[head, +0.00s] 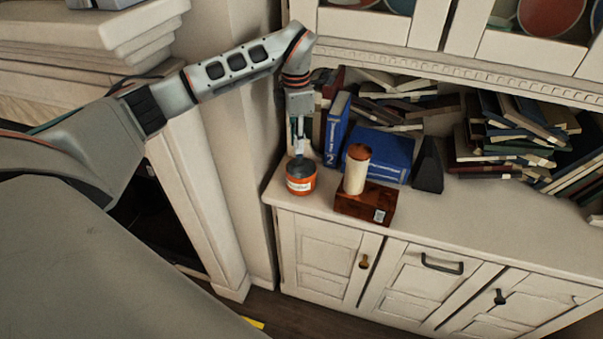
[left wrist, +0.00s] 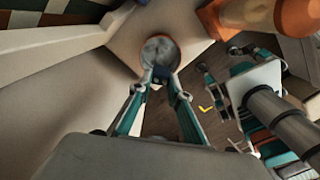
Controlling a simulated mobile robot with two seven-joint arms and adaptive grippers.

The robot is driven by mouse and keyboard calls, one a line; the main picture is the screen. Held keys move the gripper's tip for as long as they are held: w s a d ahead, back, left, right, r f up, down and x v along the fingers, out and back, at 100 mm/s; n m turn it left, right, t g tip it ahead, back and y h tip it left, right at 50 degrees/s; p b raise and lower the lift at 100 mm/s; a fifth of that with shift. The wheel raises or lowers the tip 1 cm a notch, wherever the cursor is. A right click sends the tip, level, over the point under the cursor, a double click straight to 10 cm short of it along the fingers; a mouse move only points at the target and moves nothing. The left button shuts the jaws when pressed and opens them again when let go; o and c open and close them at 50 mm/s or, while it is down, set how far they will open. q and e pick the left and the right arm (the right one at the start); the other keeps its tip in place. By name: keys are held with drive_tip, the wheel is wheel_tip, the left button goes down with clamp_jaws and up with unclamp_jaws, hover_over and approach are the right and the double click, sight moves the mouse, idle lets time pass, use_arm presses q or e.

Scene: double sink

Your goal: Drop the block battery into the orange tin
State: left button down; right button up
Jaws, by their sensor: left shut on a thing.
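The orange tin (head: 301,186) stands upright at the left front corner of the cabinet top, with a pale label and a dark open top. In the left wrist view its round grey mouth (left wrist: 160,50) shows just beyond the fingertips. My left gripper (head: 299,152) points down over the tin. In the left wrist view the left gripper (left wrist: 161,76) is shut on a small dark block, the block battery (left wrist: 160,73), which shows at the near edge of the tin's mouth. In the head view the battery cannot be made out.
Blue books (head: 380,152), a dark wedge (head: 429,167) and piled books (head: 505,135) lie behind. A wall post (head: 235,130) is close on the left. The cabinet top's right front is clear.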

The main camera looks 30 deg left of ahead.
use_arm(q)
wheel_tip(320, 180, down, 6)
drive_tip(key=a+n, duration=0.1)
drive_tip(key=n, duration=0.1)
drive_tip(key=shift+w+a+f, duration=0.15)
drive_tip(key=shift+f, duration=0.05)
idle(0.4)
drive_tip(key=c, duration=1.8)
unclamp_jaws()
wheel_tip(320, 180, up, 12)
